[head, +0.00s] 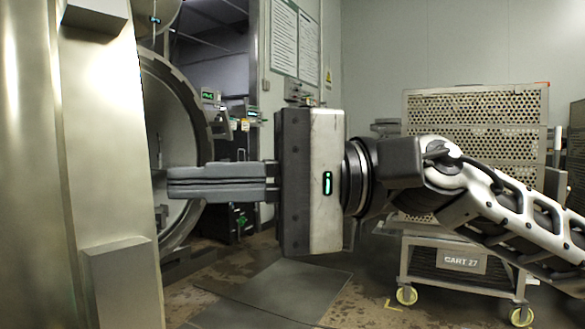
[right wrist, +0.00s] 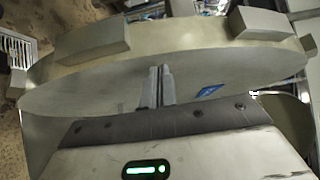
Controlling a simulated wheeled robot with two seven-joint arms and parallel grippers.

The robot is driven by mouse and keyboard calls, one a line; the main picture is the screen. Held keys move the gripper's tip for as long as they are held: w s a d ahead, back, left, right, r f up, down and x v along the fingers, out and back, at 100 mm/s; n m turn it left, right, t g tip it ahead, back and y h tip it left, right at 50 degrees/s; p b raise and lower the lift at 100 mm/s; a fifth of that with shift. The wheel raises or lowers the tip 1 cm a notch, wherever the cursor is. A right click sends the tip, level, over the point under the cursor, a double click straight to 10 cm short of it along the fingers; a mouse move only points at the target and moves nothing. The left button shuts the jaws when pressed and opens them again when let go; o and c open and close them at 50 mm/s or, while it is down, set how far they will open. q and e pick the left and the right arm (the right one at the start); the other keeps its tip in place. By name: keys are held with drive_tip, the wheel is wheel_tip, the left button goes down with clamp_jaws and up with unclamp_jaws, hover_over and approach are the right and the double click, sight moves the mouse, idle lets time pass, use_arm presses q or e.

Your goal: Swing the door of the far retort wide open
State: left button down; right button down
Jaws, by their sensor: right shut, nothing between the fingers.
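A thick pale metal retort door (head: 30,180) fills the left of the head view, seen close and nearly edge-on, with block lugs on its rim. It stands away from the round retort mouth (head: 205,110) behind it, so it is at least partly open. My right gripper (head: 170,183) is shut and empty, its fingers pointing left with the tips at the door's edge. In the right wrist view the fingers (right wrist: 157,80) lie in front of the round door's flat face (right wrist: 90,88). I cannot tell whether they touch it. My left gripper is not in view.
A perforated rack on a wheeled cart marked CART 27 (head: 461,262) stands at the right, behind my right arm. Posted sheets (head: 297,40) hang on the back wall. A dark plate (head: 280,290) lies on the stained floor, which looks clear below my gripper.

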use_arm(q)
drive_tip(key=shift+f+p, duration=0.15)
drive_tip(key=shift+p, duration=0.4)
use_arm(e)
drive_tip(key=w+d, duration=0.1)
drive_tip(key=d, duration=1.4)
drive_tip(key=shift+w+d, duration=0.4)
